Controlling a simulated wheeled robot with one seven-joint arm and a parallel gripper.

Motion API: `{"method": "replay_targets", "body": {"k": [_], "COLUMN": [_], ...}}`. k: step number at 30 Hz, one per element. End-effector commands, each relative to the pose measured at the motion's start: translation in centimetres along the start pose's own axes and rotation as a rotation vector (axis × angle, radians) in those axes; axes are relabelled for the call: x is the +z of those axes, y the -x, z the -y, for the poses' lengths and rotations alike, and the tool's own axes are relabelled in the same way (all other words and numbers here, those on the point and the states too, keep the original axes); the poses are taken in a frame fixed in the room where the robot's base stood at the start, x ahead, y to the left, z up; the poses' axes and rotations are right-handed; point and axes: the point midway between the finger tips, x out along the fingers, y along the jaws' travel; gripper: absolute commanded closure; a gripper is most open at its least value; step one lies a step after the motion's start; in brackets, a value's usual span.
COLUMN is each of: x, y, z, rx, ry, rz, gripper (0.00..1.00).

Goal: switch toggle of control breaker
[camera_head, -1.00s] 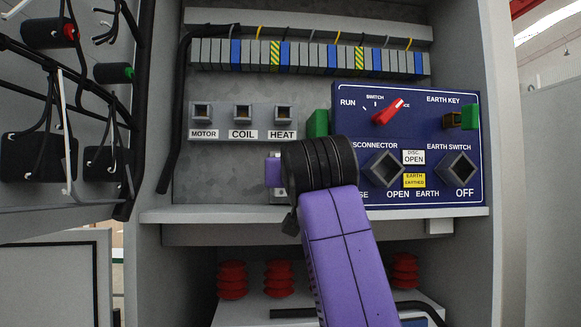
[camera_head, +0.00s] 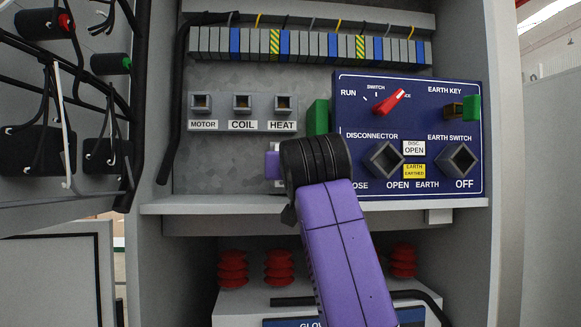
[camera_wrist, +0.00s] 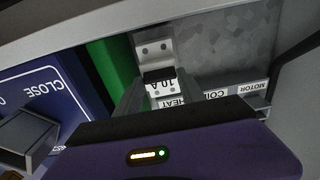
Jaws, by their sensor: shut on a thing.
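The control breaker (camera_wrist: 153,52) shows in the wrist view as a pale grey body with a "10 A" label, mounted on the grey back plate. Its black toggle (camera_wrist: 159,75) sits between the two grey fingers of my gripper (camera_wrist: 158,84), which is shut on it. The fingers partly cover the toggle, and its exact position is hard to tell. In the head view my arm hides most of the breaker. A purple part of my gripper (camera_head: 272,165) shows there just left of the black wrist joint, below the HEAT label.
The blue panel (camera_head: 360,115) with a red switch (camera_head: 389,102) and square sockets stands close on the right. A green block (camera_head: 318,117) is at its left edge. The MOTOR, COIL and HEAT switches (camera_head: 242,105) sit above my gripper. A grey ledge (camera_head: 215,206) runs below.

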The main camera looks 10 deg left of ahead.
Motion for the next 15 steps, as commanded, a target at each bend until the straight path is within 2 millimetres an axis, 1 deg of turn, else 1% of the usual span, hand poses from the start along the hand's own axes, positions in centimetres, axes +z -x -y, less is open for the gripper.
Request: {"method": "replay_targets", "body": {"k": [1,6,15], "x": [0.6,1.4,2.2], "y": [0.0,0.1,0.1], "z": [0.0,0.0,-0.1], "rx": [0.0,0.0,0.002], "ry": [0.0,-0.001,-0.001], "rz": [-0.02,-0.139,-0.369], "gripper": [0.94,0.94,0.94]}}
